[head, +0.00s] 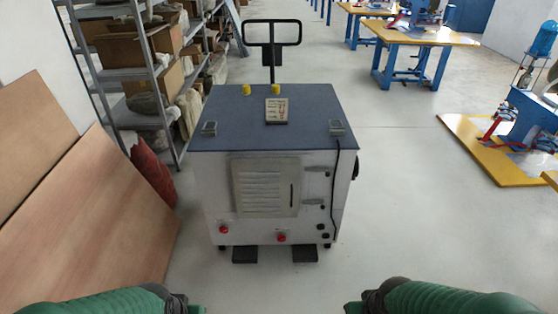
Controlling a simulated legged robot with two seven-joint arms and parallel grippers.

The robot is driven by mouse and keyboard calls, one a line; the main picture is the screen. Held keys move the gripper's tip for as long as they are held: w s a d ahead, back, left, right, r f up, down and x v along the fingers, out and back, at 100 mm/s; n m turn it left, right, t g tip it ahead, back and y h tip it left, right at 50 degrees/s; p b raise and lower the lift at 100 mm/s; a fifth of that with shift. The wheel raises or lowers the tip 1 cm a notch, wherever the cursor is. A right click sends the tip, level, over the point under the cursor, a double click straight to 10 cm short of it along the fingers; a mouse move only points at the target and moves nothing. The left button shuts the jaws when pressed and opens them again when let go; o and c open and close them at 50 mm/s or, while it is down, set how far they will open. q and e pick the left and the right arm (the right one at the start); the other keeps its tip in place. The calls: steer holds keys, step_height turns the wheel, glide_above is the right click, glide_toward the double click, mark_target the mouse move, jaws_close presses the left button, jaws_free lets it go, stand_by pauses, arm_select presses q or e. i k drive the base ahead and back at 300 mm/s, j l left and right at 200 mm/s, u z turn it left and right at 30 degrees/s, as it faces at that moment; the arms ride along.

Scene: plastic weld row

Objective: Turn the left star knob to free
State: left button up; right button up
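A pale cabinet on a low base (216,190) with a dark blue top (230,125) stands upright ahead of me. Low on its front face are two red knobs: a left one (223,229) and a right one (281,237). They are too small to tell whether they are star-shaped or how they are turned. Two yellow knob-like pieces, left (246,90) and right (275,90), stand on the back of the top. My green arms enter at the bottom left and bottom right, well short of the cabinet. Neither gripper shows in the frame.
Brown boards (90,225) lean at the left, by a red sack (152,172) and a loaded shelf rack (155,122). A dark upright handle (272,40) rises behind the cabinet. The floor (400,200) at right is clear; a yellow-edged platform (490,150) lies farther right.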

mark_target(224, 229)
steer(key=i+j, duration=0.15)
steer(key=i, duration=0.55)
steer(key=i+j, duration=0.2)
steer(key=i, duration=0.5)
steer(key=j+u, duration=0.05)
